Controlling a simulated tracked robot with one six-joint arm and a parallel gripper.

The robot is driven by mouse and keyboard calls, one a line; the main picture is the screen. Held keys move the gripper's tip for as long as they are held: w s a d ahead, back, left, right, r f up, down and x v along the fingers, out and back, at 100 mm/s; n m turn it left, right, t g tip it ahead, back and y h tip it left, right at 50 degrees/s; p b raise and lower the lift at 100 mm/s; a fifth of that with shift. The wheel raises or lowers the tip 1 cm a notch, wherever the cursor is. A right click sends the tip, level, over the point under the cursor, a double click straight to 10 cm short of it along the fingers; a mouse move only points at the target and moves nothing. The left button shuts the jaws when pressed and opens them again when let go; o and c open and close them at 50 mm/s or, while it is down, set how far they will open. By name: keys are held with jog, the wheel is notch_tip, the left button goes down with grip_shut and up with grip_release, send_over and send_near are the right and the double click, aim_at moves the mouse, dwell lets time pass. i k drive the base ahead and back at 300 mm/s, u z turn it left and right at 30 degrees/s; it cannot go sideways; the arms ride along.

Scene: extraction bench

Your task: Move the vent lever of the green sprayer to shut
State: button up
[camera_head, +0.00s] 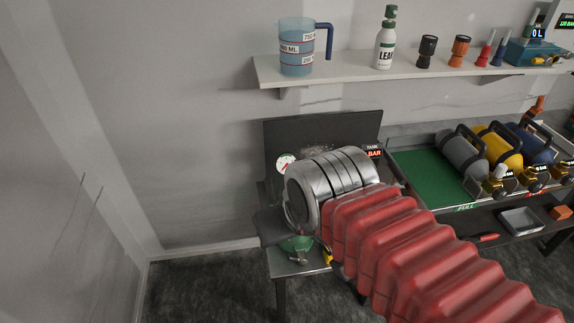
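My arm, with red bellows and a metal wrist, reaches over a small stand and hides most of what is on it. A green rounded body (297,243), apparently part of the green sprayer, shows low behind and below my wrist. A round white gauge (285,162) with a red mark shows just above the wrist. The vent lever cannot be made out. A dark part of my gripper (272,226) shows at the left of the wrist. Its fingertips are hidden, so its opening and any contact with the sprayer cannot be told.
A dark panel (290,133) stands behind my wrist. A wall shelf (350,77) above holds a blue jug (296,50) and a white-green bottle (385,45). The floor at left is clear.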

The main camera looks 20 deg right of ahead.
aim_at(301, 257)
jog(key=k, duration=1.3)
jog(key=u, duration=0.45)
jog(key=i, duration=0.85)
jog(key=u, duration=0.25)
